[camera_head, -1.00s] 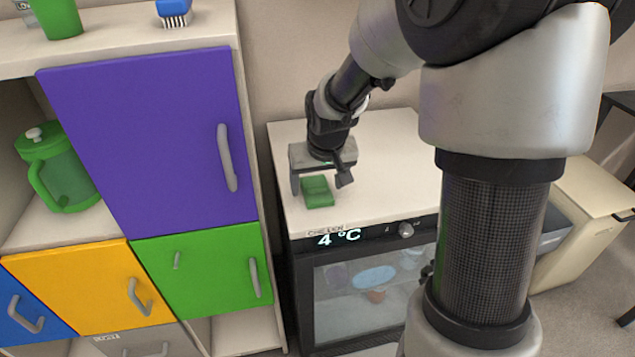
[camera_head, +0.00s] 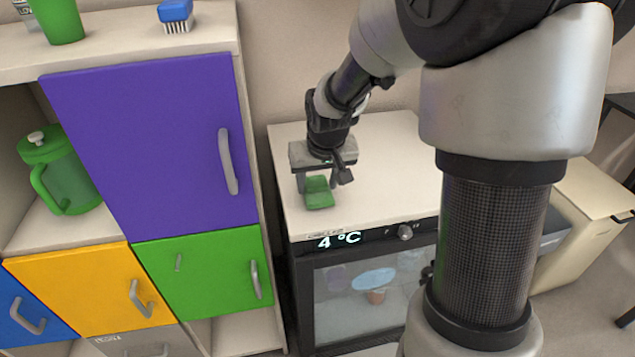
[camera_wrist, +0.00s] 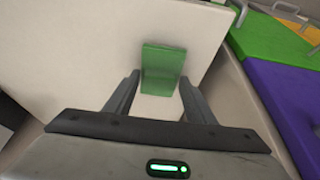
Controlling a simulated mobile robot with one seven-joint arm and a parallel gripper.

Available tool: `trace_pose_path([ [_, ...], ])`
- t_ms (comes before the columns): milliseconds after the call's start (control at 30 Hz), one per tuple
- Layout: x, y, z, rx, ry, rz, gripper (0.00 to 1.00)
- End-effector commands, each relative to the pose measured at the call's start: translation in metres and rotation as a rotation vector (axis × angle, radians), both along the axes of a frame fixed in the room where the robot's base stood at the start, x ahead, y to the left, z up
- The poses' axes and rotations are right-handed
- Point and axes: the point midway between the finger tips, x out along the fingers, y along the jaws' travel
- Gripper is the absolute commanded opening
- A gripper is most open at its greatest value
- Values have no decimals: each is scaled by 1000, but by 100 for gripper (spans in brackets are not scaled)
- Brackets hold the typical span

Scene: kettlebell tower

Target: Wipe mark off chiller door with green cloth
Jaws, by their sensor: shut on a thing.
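The green cloth (camera_head: 319,199) lies as a small folded block on the white top of the chiller, near its front edge. My gripper (camera_head: 322,186) points down over it with its fingers shut on the cloth's sides. In the wrist view the cloth (camera_wrist: 163,62) sits between the fingertips (camera_wrist: 159,84). The chiller door (camera_head: 336,311) is dark-framed glass, upright and shut below the 4 °C display. A light blue oval patch (camera_head: 374,278) shows on the glass and looks like the mark. My arm hides the door's right part.
A shelf unit with a purple door (camera_head: 160,150), a green door (camera_head: 205,275) and a yellow door (camera_head: 90,290) stands close on the left. A knob (camera_head: 405,232) sticks out beside the display. The chiller top (camera_head: 390,165) is otherwise clear.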

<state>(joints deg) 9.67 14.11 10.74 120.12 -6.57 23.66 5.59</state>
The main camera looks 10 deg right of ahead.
Motion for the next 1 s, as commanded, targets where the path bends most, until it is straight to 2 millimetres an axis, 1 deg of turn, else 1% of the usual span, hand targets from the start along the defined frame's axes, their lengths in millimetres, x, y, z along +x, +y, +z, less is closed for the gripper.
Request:
trace_pose_path([
  [33, 0, 0, 10, 0, -1, 0, 24],
  [600, 0, 0, 67, 0, -1, 0, 24],
  [700, 0, 0, 71, 0, -1, 0, 24],
  [900, 0, 0, 70, 0, -1, 0, 24],
  [933, 0, 0, 70, 0, -1, 0, 48],
  [1000, 0, 0, 70, 0, -1, 0, 36],
])
